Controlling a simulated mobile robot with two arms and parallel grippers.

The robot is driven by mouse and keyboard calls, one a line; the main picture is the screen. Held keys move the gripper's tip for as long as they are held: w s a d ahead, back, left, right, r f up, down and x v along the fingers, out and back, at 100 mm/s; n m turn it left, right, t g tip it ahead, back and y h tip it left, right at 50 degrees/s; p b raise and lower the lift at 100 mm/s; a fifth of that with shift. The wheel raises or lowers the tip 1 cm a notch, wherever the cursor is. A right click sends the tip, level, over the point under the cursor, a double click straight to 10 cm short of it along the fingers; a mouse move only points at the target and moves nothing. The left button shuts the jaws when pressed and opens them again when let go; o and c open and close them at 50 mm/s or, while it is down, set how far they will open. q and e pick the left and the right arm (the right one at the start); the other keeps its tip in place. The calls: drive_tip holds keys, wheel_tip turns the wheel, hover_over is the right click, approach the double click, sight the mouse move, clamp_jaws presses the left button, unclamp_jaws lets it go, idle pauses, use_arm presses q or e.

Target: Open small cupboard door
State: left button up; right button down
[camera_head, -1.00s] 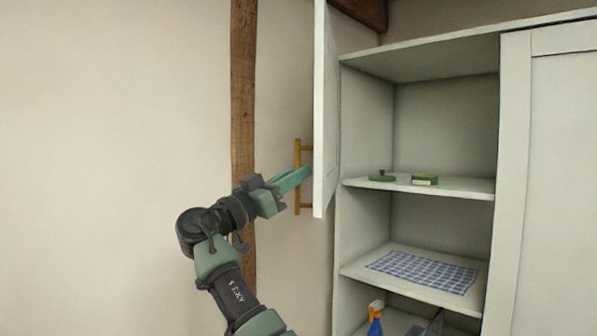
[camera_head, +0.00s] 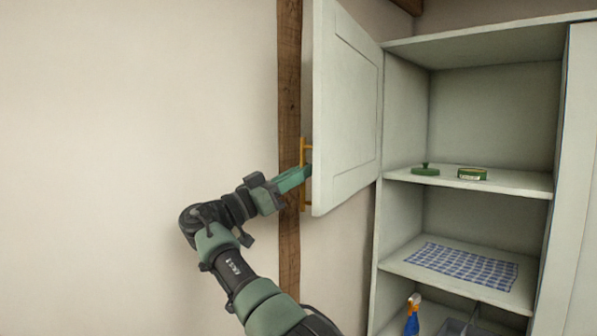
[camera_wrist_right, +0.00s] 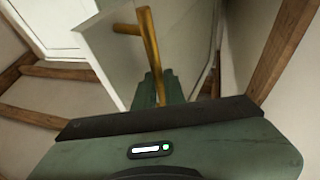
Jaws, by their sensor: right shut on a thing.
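The small cupboard door (camera_head: 346,112) is pale grey-green and stands swung wide open to the left of the cupboard (camera_head: 400,150). Its yellow bar handle (camera_head: 303,150) is upright near the door's free edge, on the outer face. My right gripper (camera_head: 303,176) is shut on the handle, with its fingertips at the door edge. In the right wrist view the handle (camera_wrist_right: 149,42) runs down to the green fingers (camera_wrist_right: 157,92), beside the door (camera_wrist_right: 190,45). The exact contact is partly hidden. My left gripper is not in view.
A wooden post (camera_head: 289,100) stands against the wall behind the gripper. Bare wall fills the left.

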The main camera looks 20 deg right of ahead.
drive_tip(key=shift+s+d+r, duration=0.1)
drive_tip(key=shift+d+r, duration=0.05)
drive_tip(key=shift+d, duration=0.05)
drive_tip(key=c, duration=1.8)
unclamp_jaws()
drive_tip(key=shift+o, duration=0.2)
drive_tip(key=shift+d, duration=0.25)
drive_tip(key=b+v, duration=0.1)
drive_tip(key=v, duration=0.6)
drive_tip(key=shift+a+f, duration=0.2)
drive_tip(key=shift+a, duration=0.15)
drive_tip(key=shift+f, duration=0.1)
